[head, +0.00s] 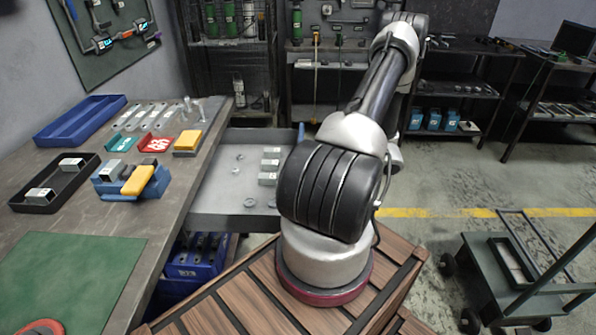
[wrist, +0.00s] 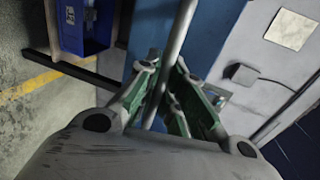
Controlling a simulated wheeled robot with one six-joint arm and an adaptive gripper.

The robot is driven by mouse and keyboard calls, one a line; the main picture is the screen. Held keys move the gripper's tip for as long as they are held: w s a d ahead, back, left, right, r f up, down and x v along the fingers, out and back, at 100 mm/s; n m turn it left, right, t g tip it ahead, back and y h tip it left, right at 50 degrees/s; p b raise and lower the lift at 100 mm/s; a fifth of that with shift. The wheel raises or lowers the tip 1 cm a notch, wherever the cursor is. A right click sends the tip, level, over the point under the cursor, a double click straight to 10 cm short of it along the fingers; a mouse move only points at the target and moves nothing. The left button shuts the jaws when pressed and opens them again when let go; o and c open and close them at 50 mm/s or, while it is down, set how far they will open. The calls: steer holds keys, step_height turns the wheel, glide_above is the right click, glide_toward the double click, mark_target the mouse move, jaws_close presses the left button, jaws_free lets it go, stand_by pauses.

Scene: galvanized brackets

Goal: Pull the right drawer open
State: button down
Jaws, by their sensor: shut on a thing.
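The drawer (head: 225,222) is pulled out from the workbench in the head view, with its grey inside exposed. Several small metal brackets and round pieces lie in it. A strip of its blue front shows beside my arm; the rest of the front is hidden there. In the wrist view a blue panel (wrist: 214,38), apparently the drawer front, lies behind a grey bar handle (wrist: 178,38). My gripper (wrist: 166,70), with green-padded fingers, is shut on the handle. My arm hides the gripper in the head view.
The workbench (head: 150,222) holds a blue tray (head: 65,132), a black tray (head: 20,205), brackets and a blue fixture with a yellow part. A blue bin (head: 192,262) sits below the drawer. A dark cart (head: 490,275) stands at right, with open floor between.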

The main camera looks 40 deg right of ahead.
steer(key=shift+f+v, duration=0.2)
steer(key=shift+v, duration=0.75)
steer(key=c, duration=1.5)
jaws_free()
steer(key=v, duration=1.2)
steer(key=shift+f, duration=0.1)
